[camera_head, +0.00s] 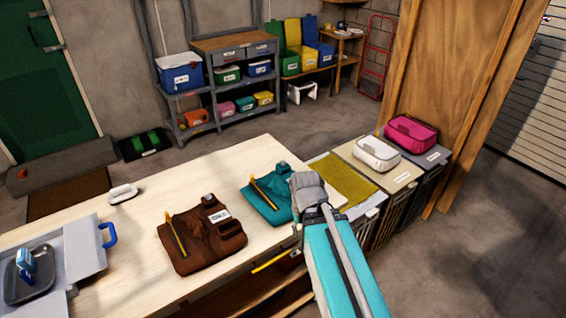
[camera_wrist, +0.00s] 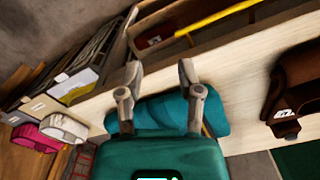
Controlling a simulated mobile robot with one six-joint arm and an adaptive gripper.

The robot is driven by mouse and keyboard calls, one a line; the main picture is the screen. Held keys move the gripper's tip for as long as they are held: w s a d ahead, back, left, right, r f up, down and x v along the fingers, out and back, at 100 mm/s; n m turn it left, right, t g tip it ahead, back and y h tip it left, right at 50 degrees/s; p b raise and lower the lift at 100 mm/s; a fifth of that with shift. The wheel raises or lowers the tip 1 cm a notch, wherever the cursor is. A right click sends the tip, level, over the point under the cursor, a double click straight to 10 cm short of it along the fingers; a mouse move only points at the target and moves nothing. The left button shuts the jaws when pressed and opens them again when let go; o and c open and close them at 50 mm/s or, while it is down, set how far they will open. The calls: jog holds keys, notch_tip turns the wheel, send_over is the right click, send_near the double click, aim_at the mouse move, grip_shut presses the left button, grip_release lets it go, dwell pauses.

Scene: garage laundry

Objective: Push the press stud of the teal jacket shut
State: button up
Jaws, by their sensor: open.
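The teal jacket (camera_head: 268,207) lies folded on the pale table, with a yellow strip across it. In the wrist view the teal jacket (camera_wrist: 165,105) shows behind and between my fingers, partly hidden by my gripper's body. My gripper (camera_wrist: 158,76) is open, its two fingers apart with nothing between them. In the head view my gripper (camera_head: 306,186) is at the jacket's right side and hides part of it. I cannot tell whether it touches the cloth. I cannot make out the press stud in either view.
A brown garment (camera_head: 203,243) with a label lies left of the jacket. A white handled item (camera_head: 123,193) and a grey tray (camera_head: 30,284) are farther left. Bins holding a white bag (camera_head: 376,153) and a pink bag (camera_head: 411,132) stand right of the table (camera_head: 110,225).

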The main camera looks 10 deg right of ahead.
grip_shut()
dwell(1.1)
